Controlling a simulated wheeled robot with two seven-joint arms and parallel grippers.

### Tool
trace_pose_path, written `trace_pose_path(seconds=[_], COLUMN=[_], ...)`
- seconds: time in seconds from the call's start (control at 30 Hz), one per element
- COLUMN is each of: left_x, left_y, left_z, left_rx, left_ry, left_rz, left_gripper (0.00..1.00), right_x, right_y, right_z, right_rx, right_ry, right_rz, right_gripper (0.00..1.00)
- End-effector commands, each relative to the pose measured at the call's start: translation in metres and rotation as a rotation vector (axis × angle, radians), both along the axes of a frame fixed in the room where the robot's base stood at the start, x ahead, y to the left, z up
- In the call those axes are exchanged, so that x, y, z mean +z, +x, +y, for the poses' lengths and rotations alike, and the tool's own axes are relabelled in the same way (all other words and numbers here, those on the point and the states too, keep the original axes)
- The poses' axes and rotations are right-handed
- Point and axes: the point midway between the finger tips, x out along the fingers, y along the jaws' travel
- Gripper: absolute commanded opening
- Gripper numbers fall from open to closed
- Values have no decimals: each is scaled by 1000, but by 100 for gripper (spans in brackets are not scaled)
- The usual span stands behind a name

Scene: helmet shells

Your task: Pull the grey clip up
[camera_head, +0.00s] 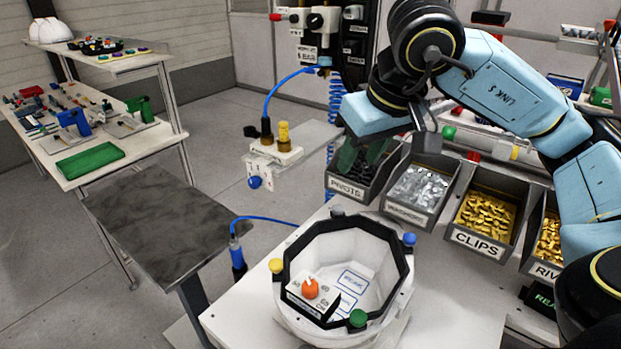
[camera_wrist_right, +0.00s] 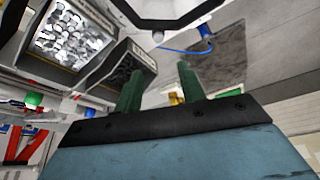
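The white helmet shell (camera_head: 390,285) stands open side up on the white table, with a black octagonal rim. The grey clip (camera_head: 338,211) is a small knob at the rim's far side. In the right wrist view, a small grey knob (camera_wrist_right: 158,37) shows at the edge of the shell (camera_wrist_right: 170,8). My right gripper (camera_head: 362,152) is above and beyond the clip, over the bins, not touching it. Its two green fingers (camera_wrist_right: 160,88) stand apart with nothing gripped between them. My left gripper is in neither view.
A yellow clip (camera_head: 276,265), a blue clip (camera_head: 409,239) and a green clip (camera_head: 358,318) sit around the rim. A box with an orange knob (camera_head: 311,289) is inside the shell. Bins of parts, one labelled CLIPS (camera_head: 478,240), line the back. A dark side table (camera_head: 165,225) is clear.

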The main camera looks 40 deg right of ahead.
Motion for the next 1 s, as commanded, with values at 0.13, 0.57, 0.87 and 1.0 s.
trace_pose_path(seconds=[0.13,0.57,0.87,1.0], left_x=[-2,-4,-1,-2], left_y=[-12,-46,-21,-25], left_z=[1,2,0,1], left_rx=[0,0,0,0], left_ry=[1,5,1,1], left_rz=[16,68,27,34], left_gripper=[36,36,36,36], right_x=[-8,-85,-120,-124], right_y=[2,33,48,49], right_z=[-1,-4,-5,-6], right_rx=[-2,-1,0,0], right_ry=[-1,1,1,0], right_rz=[2,6,1,1], right_gripper=[40,40,40,40])
